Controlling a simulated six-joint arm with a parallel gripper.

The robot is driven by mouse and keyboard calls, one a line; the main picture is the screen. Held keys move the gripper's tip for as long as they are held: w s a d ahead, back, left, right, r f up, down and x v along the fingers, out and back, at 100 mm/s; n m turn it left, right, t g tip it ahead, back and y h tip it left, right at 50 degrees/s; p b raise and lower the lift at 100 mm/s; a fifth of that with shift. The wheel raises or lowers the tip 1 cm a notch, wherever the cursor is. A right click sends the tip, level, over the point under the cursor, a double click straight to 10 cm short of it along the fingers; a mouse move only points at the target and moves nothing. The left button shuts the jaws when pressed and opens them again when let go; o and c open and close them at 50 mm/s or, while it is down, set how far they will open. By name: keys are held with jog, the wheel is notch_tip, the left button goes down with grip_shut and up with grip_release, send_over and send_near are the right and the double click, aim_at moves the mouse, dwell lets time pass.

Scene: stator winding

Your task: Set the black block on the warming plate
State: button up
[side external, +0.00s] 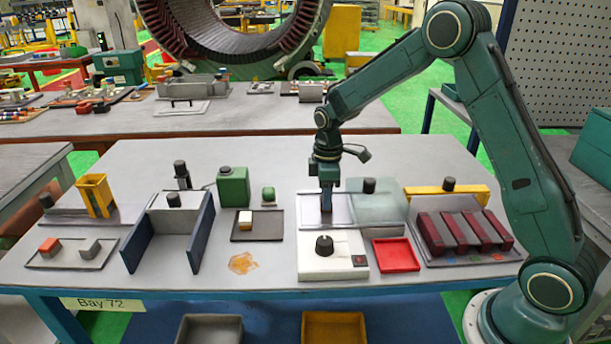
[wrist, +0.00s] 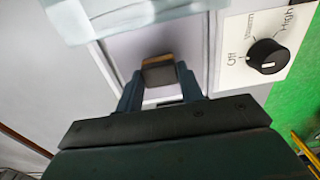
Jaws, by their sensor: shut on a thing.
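My gripper (side external: 326,208) is low over the grey warming plate (side external: 342,215), behind the white control box. In the wrist view, my gripper (wrist: 158,88) is shut on a small dark block (wrist: 158,74) with a tan-brown edge, which I take as the black block. The block is between the fingertips, over the plate's grey surface (wrist: 128,48). I cannot tell whether it touches the plate. In the side view the fingers mostly hide it. The control box (side external: 311,263) has a black dial (side external: 324,245), seen in the wrist view (wrist: 267,56) beside Off and High labels.
A red tray (side external: 396,255) and a rack of dark red bars (side external: 465,233) are further right. A dark mat (side external: 257,234) with a yellow-white block lies left. An orange spill (side external: 242,263) is in front.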

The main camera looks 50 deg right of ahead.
jog(key=o, duration=1.3)
jog(key=shift+r, duration=0.2)
jog(key=shift+r, duration=3.35)
jog(key=shift+r, duration=0.1)
